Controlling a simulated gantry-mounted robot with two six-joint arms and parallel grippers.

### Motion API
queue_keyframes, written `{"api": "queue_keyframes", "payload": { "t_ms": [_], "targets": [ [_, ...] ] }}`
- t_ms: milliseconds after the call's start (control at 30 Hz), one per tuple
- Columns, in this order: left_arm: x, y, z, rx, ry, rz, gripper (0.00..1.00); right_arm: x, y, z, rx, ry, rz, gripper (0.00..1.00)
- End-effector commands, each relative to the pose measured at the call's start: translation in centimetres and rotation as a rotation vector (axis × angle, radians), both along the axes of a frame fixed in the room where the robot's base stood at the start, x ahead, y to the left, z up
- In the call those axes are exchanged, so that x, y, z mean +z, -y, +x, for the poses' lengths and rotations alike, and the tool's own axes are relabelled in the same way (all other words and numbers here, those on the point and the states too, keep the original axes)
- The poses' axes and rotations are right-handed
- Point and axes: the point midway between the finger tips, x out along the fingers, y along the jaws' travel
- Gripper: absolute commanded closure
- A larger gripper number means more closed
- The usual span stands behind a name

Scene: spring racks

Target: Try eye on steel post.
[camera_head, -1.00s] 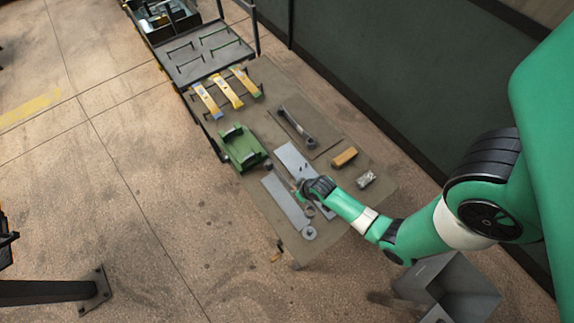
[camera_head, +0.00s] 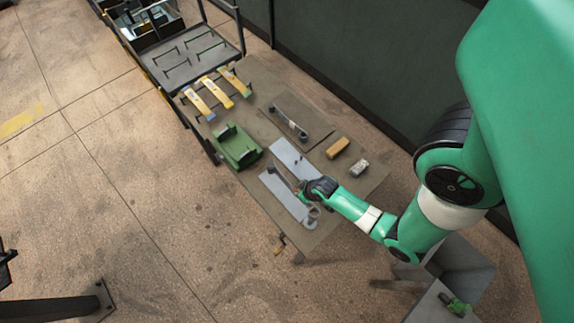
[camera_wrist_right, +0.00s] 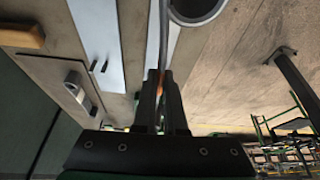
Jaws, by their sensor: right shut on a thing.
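My right gripper (camera_head: 302,188) is shut on a thin grey strip (camera_wrist_right: 163,35), held edge-on above the table's near end. A grey ring, the eye (camera_wrist_right: 197,9), shows beside the strip at the top of the right wrist view; whether it joins the strip is not clear. In the head view the strip (camera_head: 282,178) points up-left from the fingers. A pale steel plate (camera_head: 289,156) lies beside it and carries short dark posts (camera_wrist_right: 99,65). A second pale plate (camera_head: 284,198) lies below, with a round grey end (camera_head: 309,224). My left gripper is not in view.
The table (camera_head: 258,100) also holds a green cradle (camera_head: 238,149), several yellow leaf springs, a grey bar with an eye (camera_head: 290,122) on a dark plate, a yellow-brown block (camera_head: 338,147) and a small pale part (camera_head: 359,168). A slotted rack (camera_head: 190,62) stands beyond.

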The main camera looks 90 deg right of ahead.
Motion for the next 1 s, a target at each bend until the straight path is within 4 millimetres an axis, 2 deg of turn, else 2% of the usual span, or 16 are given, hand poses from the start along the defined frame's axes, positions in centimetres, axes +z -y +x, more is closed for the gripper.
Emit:
{"api": "queue_keyframes", "payload": {
  "t_ms": [600, 1000],
  "targets": [
    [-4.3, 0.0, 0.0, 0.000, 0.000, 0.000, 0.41, -5.1, 0.1, 0.1, 0.000, 0.002, -0.002, 1.00],
    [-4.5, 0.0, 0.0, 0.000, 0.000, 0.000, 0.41, -5.5, 0.1, 0.1, 0.000, 0.003, -0.003, 1.00]
  ]
}}
